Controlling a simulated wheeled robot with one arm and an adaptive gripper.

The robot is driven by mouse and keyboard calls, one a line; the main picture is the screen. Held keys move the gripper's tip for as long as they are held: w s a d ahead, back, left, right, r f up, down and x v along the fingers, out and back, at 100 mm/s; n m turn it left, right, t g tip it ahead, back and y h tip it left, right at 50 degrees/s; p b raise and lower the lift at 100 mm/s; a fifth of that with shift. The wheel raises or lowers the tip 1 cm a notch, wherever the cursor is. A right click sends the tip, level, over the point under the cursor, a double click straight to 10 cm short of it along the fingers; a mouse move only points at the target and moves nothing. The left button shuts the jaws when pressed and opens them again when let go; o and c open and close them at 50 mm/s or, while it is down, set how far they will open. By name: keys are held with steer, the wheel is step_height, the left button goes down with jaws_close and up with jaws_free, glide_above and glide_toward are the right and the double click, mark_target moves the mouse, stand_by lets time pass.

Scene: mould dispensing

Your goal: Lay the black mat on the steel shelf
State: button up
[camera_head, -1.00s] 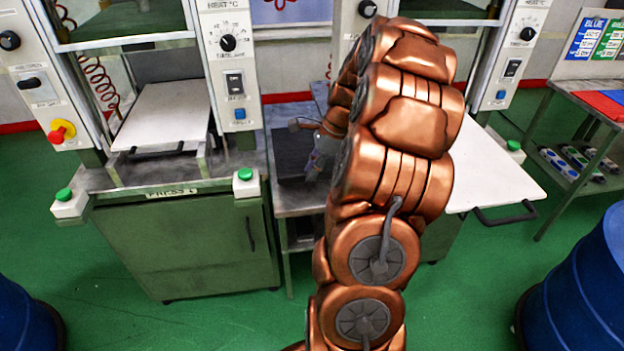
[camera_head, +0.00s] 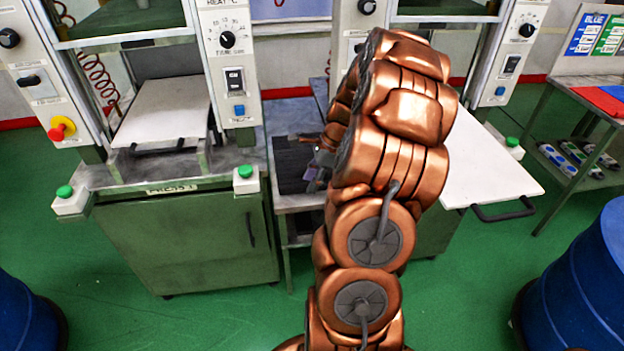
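The black mat (camera_head: 290,160) lies on or just above the steel shelf (camera_head: 290,115) between the two presses. Its surface looks ridged, and its right side is hidden behind my arm. Bare steel shows behind the mat and along the shelf's front edge. My gripper (camera_head: 316,172) is at the mat's right side, low and close to it. The gripper is small and partly covered by my copper arm. I cannot make out whether its fingers grip the mat or stand apart from it.
A press with a white plate (camera_head: 165,108) stands left of the shelf. Another white plate (camera_head: 490,175) with a black handle juts out at right. Blue drums (camera_head: 585,275) stand at the front corners. A side table with coloured sheets (camera_head: 600,98) is at far right.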

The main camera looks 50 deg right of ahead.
steer(key=shift+r, duration=0.1)
steer(key=b+v, duration=0.2)
steer(key=v, duration=1)
steer(key=s+a+r+n+g, duration=0.1)
steer(key=a+n, duration=0.5)
steer(key=a, duration=0.6)
steer(key=s+a+r+n+g, duration=0.1)
steer(key=a+n+g, duration=0.1)
steer(key=a+n, duration=0.65)
steer(key=s+a+f+n+h, duration=0.1)
steer(key=s+a+f+n, duration=0.1)
steer(key=s+a+n, duration=0.3)
steer(key=s+a+f+n+g+h, duration=0.1)
steer(key=s+a+f+n+h, duration=0.1)
steer(key=s+a+n, duration=0.4)
steer(key=s+a, duration=0.3)
steer(key=s, duration=0.3)
steer(key=shift+s+a+g+h, duration=0.3)
steer(key=shift+s+a, duration=0.05)
steer(key=shift+a, duration=0.05)
steer(key=shift+p, duration=0.3)
step_height(320, 180, up, 6)
steer(key=p, duration=0.6)
